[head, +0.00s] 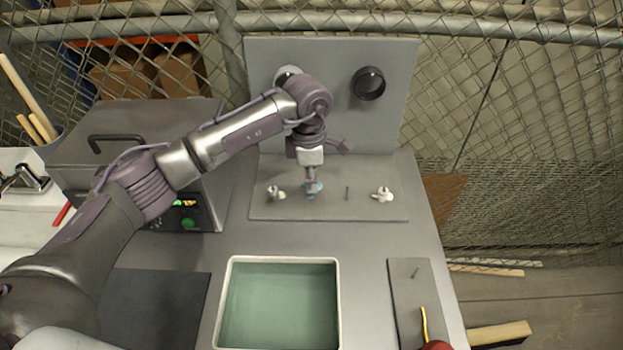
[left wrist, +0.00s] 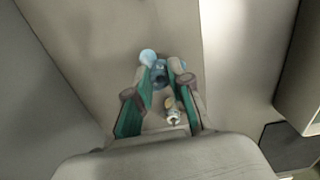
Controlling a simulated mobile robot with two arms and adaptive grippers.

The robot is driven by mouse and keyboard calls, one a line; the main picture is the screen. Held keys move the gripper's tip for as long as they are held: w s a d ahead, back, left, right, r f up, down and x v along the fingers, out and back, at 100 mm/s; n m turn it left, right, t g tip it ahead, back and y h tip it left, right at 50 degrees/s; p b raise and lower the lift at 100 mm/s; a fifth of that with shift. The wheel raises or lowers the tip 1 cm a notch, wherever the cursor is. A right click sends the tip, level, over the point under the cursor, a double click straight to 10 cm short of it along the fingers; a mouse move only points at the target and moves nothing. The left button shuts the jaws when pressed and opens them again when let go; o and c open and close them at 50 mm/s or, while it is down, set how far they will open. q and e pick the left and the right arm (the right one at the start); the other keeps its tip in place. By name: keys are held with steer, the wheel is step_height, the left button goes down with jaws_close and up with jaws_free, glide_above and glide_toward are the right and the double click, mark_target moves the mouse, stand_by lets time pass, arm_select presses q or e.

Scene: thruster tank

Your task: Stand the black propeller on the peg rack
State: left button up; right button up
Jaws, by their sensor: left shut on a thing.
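The peg rack (head: 331,208) is a grey plate at the back of the bench with several upright pegs. My left gripper (head: 310,181) points down over it and is shut on a blue propeller (head: 313,188), low at the rack between a pale propeller (head: 274,194) and a bare peg (head: 347,194). A white propeller (head: 382,195) sits at the right. In the left wrist view the blue propeller (left wrist: 159,70) shows between the fingertips; whether it is seated on a peg is hidden. I see no black propeller. My right gripper is not in view.
A water tank (head: 338,300) stands in front of the rack. A grey panel (head: 330,70) with a black ring (head: 369,83) rises behind. A small plate (head: 402,268) with a peg lies at right, near a red object (head: 437,345). A grey case (head: 150,130) is at left.

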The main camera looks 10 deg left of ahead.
arm_select(q)
steer(key=shift+s+d+f, duration=0.1)
steer(key=shift+s+f, duration=0.2)
steer(key=shift+f, duration=0.45)
steer(key=o, duration=0.8)
steer(key=shift+r, duration=0.1)
steer(key=shift+o, duration=0.2)
steer(key=shift+r, duration=0.6)
steer(key=shift+w+a+r+p, duration=0.35)
steer(key=shift+w+r+p, duration=0.05)
steer(key=shift+r+p, duration=0.25)
step_height(320, 180, up, 2)
steer(key=shift+s+d+p, duration=0.1)
steer(key=shift+d+p, duration=0.05)
steer(key=shift+p, duration=0.2)
steer(key=shift+r+p, duration=0.95)
steer(key=shift+r, duration=0.9)
steer(key=shift+f, duration=0.1)
